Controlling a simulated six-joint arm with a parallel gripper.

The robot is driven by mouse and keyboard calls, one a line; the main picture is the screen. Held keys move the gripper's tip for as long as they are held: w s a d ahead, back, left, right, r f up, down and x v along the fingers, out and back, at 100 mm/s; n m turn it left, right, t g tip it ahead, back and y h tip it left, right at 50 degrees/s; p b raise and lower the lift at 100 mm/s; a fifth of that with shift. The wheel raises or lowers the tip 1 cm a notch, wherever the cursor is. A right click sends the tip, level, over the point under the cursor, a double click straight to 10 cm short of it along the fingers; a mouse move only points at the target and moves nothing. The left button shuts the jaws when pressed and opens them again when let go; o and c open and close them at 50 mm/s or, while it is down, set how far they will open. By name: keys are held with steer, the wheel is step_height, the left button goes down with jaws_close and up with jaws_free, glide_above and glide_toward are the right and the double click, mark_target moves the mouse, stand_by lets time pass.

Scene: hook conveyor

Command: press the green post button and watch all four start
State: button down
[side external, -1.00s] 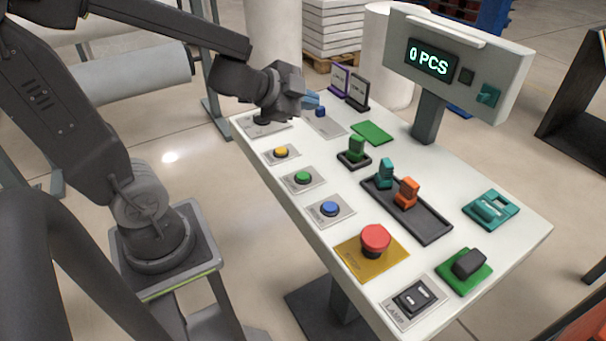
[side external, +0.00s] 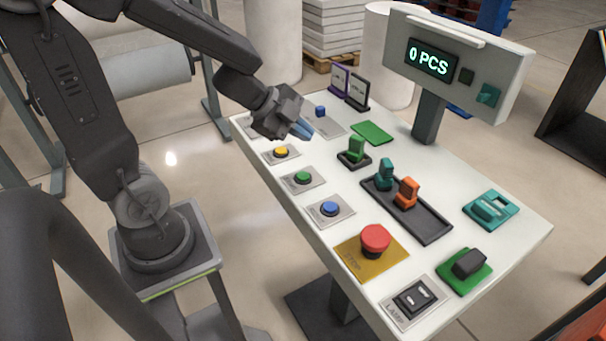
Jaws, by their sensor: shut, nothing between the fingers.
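A green round button (side external: 303,177) sits on a small grey plate near the left edge of the white panel. A yellow button (side external: 281,152) is behind it and a blue button (side external: 330,208) is in front of it. My gripper (side external: 306,131) is shut and empty, with blue fingertips, in the air above the panel near the yellow button. It is apart from the green button. The display (side external: 429,59) reads "0 PCS". My gripper and wrist partly hide the plate at the panel's far left corner.
A red stop button (side external: 375,239) on a yellow plate and a black lamp switch (side external: 412,298) are at the front. A dark tray (side external: 432,227) holds teal and orange stamp-like pieces. A green piece (side external: 357,148) stands in a black holder. The display's post rises at the back.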

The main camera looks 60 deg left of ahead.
mark_target(302, 177)
steer(key=shift+f, duration=4.1)
steer(key=shift+f, duration=0.15)
steer(key=shift+f, duration=0.25)
steer(key=shift+f, duration=0.45)
steer(key=shift+r, duration=0.9)
steer(key=shift+r, duration=2.5)
